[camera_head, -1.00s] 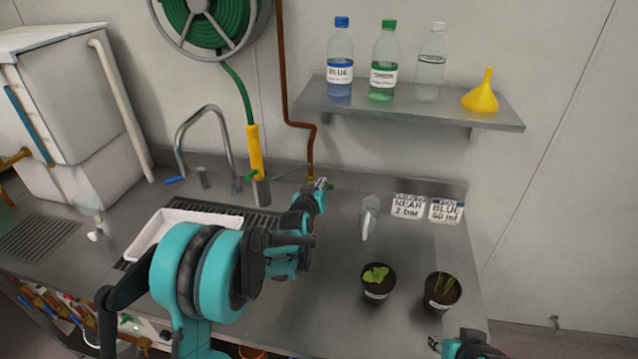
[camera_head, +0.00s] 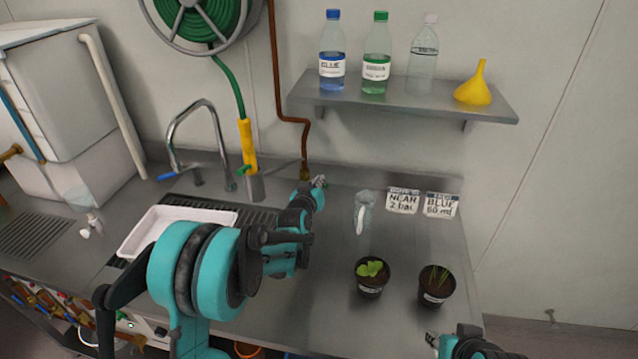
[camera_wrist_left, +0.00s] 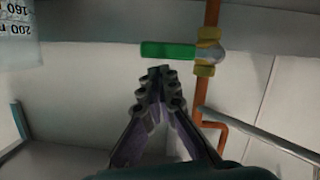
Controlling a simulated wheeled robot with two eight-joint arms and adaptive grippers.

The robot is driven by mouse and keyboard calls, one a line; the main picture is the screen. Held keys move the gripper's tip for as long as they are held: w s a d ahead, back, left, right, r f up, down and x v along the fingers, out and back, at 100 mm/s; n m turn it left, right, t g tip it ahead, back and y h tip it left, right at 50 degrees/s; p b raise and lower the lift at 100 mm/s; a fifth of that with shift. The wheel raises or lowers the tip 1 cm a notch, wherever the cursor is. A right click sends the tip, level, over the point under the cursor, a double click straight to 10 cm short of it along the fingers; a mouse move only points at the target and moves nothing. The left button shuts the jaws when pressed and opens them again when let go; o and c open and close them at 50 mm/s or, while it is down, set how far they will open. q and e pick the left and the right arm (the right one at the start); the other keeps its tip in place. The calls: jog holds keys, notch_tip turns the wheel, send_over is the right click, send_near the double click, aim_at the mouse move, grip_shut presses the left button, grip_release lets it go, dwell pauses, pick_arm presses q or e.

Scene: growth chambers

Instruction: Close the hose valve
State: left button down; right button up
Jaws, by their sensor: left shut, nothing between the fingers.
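In the left wrist view, a valve (camera_wrist_left: 208,52) with brass ends sits on an orange-brown pipe. Its green lever (camera_wrist_left: 168,51) sticks out crosswise to the pipe. My left gripper (camera_wrist_left: 160,72) is shut and empty, its tips just below the lever in the picture; I cannot tell whether they touch. In the head view, my left gripper (camera_head: 320,182) is by the lower end of the copper pipe (camera_head: 279,80), and the valve is mostly hidden. A yellow hose nozzle (camera_head: 247,145) hangs on the green hose. My right gripper (camera_head: 432,338) is at the lower right, jaws unclear.
A faucet (camera_head: 172,135) and a white tray (camera_head: 145,238) are to the left. A clear vessel (camera_head: 363,205) and two potted plants (camera_head: 370,289) (camera_head: 436,298) stand right of my left arm. A shelf (camera_head: 400,103) with bottles and a funnel hangs above.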

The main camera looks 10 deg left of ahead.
pick_arm(q)
jog(key=s+r+m+g+p, duration=0.15)
jog(key=s+r, duration=0.25)
jog(key=s, duration=0.8)
jog(key=s+r+g+p, duration=0.2)
jog(key=s+r+p, duration=0.15)
jog(key=s, duration=0.85)
jog(key=s+a+f+g, duration=0.1)
jog(key=s+f+g, duration=0.1)
jog(key=s, duration=0.7)
jog(key=s+a+f+g+y+b, duration=0.1)
jog(key=s+f+g, duration=0.1)
jog(key=s, duration=0.7)
jog(key=shift+s+f+m, duration=0.2)
jog(key=shift+s+m, duration=0.15)
jog(key=shift+m, duration=0.1)
jog(key=shift+g, duration=0.25)
